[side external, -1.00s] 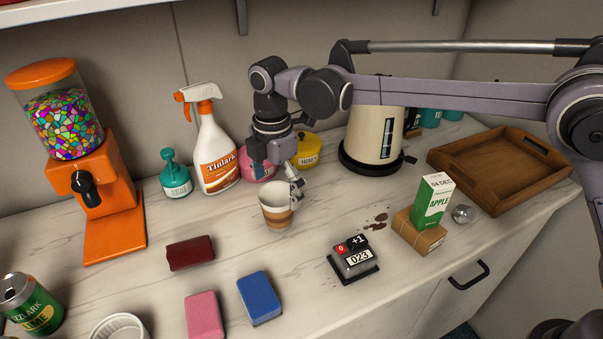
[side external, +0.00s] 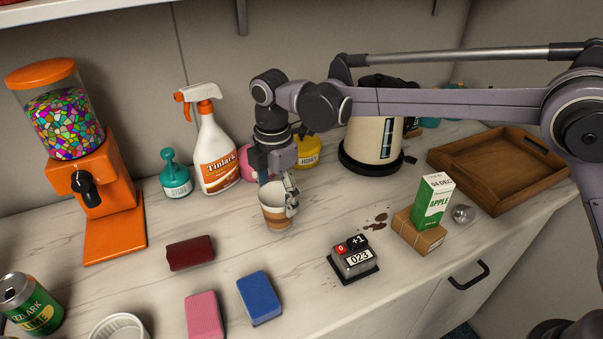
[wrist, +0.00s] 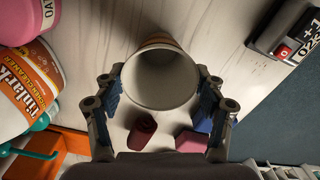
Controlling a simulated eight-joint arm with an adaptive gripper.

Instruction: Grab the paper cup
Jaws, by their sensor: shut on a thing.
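The paper cup (side external: 274,212) stands upright on the counter in the side external view, white inside with brown and tan bands outside. My gripper (side external: 279,190) reaches down to it from above and is shut on it. In the wrist view the cup (wrist: 160,77) shows its open, empty mouth, with the fingers of my gripper (wrist: 160,88) on either side of its rim. Part of the cup's right side is hidden by a finger in the side external view.
Behind stand a spray bottle (side external: 215,155), a teal pump bottle (side external: 174,177) and a kettle (side external: 372,140). In front lie a dark red block (side external: 190,252), a pink sponge (side external: 204,315) and a blue sponge (side external: 259,297). A counter device (side external: 353,259) sits to the right. A wooden tray (side external: 480,185) lies further right.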

